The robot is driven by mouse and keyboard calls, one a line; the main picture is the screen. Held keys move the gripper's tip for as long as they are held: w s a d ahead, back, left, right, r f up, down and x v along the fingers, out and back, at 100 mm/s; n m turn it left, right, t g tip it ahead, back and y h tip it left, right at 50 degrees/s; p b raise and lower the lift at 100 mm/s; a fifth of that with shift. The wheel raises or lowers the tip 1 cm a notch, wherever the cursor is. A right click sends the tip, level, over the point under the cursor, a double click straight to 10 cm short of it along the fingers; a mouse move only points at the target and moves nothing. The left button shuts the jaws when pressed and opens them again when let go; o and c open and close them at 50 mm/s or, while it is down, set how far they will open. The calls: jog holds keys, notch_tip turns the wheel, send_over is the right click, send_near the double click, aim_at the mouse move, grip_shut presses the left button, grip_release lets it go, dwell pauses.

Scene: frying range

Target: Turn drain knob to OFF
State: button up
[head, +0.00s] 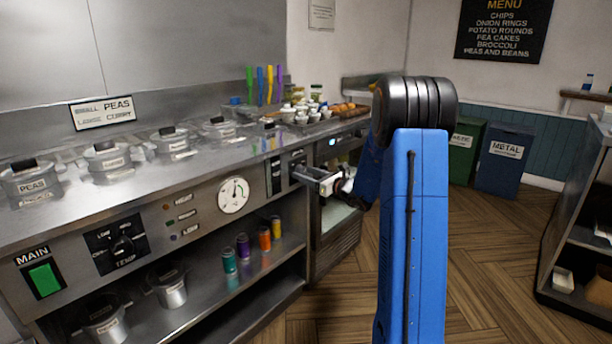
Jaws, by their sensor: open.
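My gripper (312,180) is open, in the middle of the head view, close in front of the range's steel control panel (205,205). Nothing shows between its fingers. Two narrow black control plates, a left one (276,176) and a right one (297,160), sit on the panel just left of and behind the gripper. Their labels are too small to read. I cannot make out the drain knob or its setting; the gripper and blue arm hide part of that area. The large black knob (122,246) at the lower left is marked TEMP.
A round gauge (233,195) and a green MAIN switch (44,279) are on the panel. Lidded pots (110,158) line the counter. Coloured shakers (243,246) stand on the lower shelf. Open wooden floor (490,260) lies to the right, before a shelf unit (585,235).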

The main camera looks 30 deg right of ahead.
jog(key=shift+w, duration=0.1)
jog(key=shift+c, duration=0.6)
jog(key=c, duration=0.9)
jog(key=shift+c, duration=0.2)
jog(key=shift+n, duration=0.4)
jog(key=n, duration=0.3)
jog(key=shift+n, duration=0.4)
jog(key=n, duration=0.4)
jog(key=shift+n, duration=0.3)
jog(key=n, duration=0.8)
jog(key=shift+n, duration=0.3)
